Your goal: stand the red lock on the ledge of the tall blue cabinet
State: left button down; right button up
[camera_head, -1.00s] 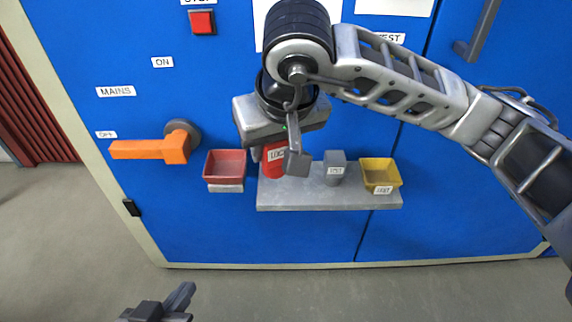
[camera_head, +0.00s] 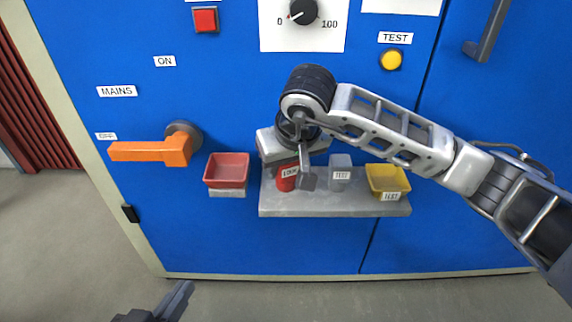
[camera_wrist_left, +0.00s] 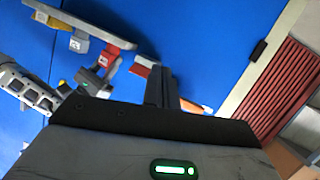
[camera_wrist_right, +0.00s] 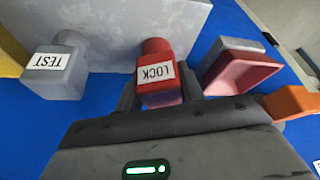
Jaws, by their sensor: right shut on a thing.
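The red lock (camera_head: 285,184), a small red piece with a white LOCK label, is at the left part of the grey ledge (camera_head: 335,207) on the tall blue cabinet (camera_head: 250,245). My right gripper (camera_wrist_right: 158,92) is shut on the lock, with a finger on either side; the label shows upside down in the right wrist view. The lock looks roughly upright in the head view. My forearm and wrist partly cover it, and I cannot tell whether its base touches the ledge. My left gripper (camera_head: 172,303) is shut and empty, low at the left, away from the cabinet.
A grey TEST block (camera_head: 341,172) stands on the ledge right of the lock, with a yellow tray (camera_head: 388,180) beyond. A red tray (camera_head: 227,170) is mounted left of the ledge. An orange MAINS handle (camera_head: 150,151) sticks out further left. The ledge's front strip is clear.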

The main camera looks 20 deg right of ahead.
jog(key=shift+f, duration=0.15)
jog(key=o, duration=1)
